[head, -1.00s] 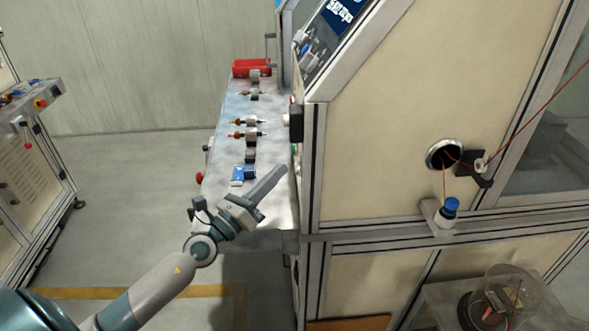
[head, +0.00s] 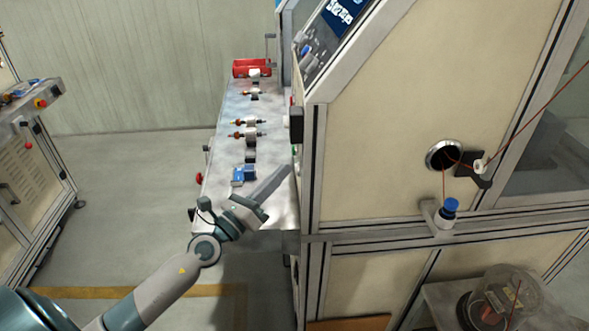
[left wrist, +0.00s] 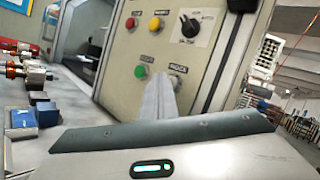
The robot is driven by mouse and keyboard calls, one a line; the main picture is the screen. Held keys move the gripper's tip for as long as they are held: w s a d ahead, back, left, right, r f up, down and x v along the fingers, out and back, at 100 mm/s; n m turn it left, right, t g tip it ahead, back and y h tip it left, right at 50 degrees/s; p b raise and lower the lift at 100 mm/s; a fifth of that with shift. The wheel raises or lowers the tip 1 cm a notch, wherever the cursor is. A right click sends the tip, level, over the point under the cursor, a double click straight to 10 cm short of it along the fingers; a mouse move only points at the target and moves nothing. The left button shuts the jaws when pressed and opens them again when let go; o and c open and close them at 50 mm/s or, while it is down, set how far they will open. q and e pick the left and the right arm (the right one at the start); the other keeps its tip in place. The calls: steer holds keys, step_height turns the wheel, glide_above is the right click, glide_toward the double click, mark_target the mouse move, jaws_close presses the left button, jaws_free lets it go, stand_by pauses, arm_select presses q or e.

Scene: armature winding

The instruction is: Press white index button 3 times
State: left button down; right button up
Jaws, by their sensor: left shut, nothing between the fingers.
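My left gripper (head: 287,172) is shut and empty in the head view, its fingers pointing right toward the machine's side at the near end of the bench. In the left wrist view the shut fingers (left wrist: 160,80) reach toward the cream control panel (left wrist: 120,65). Their tips are just right of the green button (left wrist: 141,71), by a small label at the lower right. The white index button is not clear there; the fingers seem to cover it at least in part. I cannot tell whether the tips touch the panel. My right gripper is not in view.
The panel also bears a red button (left wrist: 130,22), a yellow button (left wrist: 155,23) and a black rotary switch (left wrist: 190,22). The bench (head: 222,150) holds several armatures, a blue block (head: 243,175) and a red bin (head: 252,68). The machine cabinet (head: 400,120) stands right of the gripper.

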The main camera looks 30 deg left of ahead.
arm_select(q)
steer(key=shift+w+d, duration=0.25)
steer(key=shift+d, duration=0.1)
stand_by(0.6)
steer(key=shift+s+a, duration=0.1)
steer(key=shift+a, duration=0.05)
steer(key=shift+s+a+b, duration=0.35)
steer(key=shift+s+a, duration=0.05)
steer(key=shift+a, duration=0.15)
stand_by(0.6)
steer(key=shift+w+d, duration=0.2)
steer(key=shift+d, duration=0.05)
steer(key=shift+d, duration=0.1)
stand_by(0.3)
